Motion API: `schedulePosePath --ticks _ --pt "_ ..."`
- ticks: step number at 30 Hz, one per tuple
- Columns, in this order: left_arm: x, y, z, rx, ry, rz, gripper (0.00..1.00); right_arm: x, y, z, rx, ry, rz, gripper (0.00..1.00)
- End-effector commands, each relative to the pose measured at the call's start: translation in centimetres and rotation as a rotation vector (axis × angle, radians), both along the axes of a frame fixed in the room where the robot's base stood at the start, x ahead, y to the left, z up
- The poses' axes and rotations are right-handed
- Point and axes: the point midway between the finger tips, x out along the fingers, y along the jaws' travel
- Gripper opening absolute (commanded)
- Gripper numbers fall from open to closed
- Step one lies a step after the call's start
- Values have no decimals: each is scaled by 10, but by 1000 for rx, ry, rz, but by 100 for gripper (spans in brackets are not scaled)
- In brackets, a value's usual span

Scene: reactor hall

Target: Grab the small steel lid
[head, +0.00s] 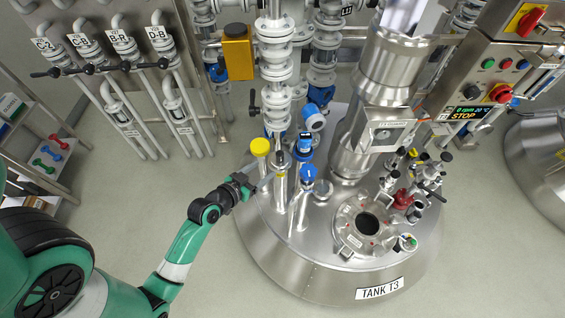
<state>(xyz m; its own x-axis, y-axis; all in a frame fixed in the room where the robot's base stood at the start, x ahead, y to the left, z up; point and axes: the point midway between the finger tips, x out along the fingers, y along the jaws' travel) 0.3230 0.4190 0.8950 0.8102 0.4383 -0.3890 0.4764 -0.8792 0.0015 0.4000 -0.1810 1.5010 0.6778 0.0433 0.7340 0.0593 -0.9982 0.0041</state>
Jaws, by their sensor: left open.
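A small steel lid (283,160) seems to sit on top of an upright pipe stub on the tank top, between a yellow cap (260,147) and a blue cap (308,172). My left gripper (266,181) reaches in from the left, just below and left of the steel lid. It is open, and its small fingertips are hard to make out against the steel pipes. I cannot tell whether they touch a pipe. My right gripper is not in view.
The tank labelled TANK T3 (320,285) carries a round hatch (352,243) and several valves at its right. Vertical steel pipework stands behind the capped stubs. A control panel (490,75) is at the upper right.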

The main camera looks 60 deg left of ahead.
Motion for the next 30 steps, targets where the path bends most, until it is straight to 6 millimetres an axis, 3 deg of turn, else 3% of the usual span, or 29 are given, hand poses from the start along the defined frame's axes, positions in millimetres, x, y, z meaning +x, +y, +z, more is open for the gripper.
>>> schedulePosePath --ticks 5,15,23,30 --pt "1 4 -2 3 -3 7 72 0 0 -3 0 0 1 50" --pt "46 29 -25 4 -4 6 72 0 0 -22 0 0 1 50" --pt "56 35 -30 4 -5 6 72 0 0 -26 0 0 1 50" --pt "87 52 -49 4 -4 6 72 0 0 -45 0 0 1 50"
